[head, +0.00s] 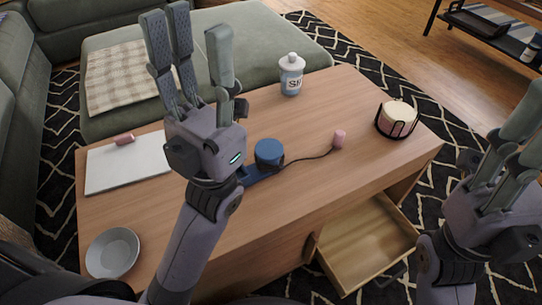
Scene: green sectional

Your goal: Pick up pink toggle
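A small pink toggle (339,139) stands on the wooden table (310,165), right of centre, at the end of a thin dark cord. The cord runs left to a blue round-topped object (269,153), partly hidden behind my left gripper. My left gripper (194,30) points up, left of the blue object, its fingers spread apart and empty. My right gripper (519,118) is at the right edge, right of the table, partly cut off; its finger gap is not clear. Another small pink piece (124,139) lies on a white flat board (125,167) at the left.
A white-and-blue bottle (291,75) stands at the table's back edge. A black wire holder (383,129) with round pink and cream pieces is at the right. A grey bowl (112,253) sits front left. A drawer (365,246) stands open in front. A green sofa (250,40) is behind.

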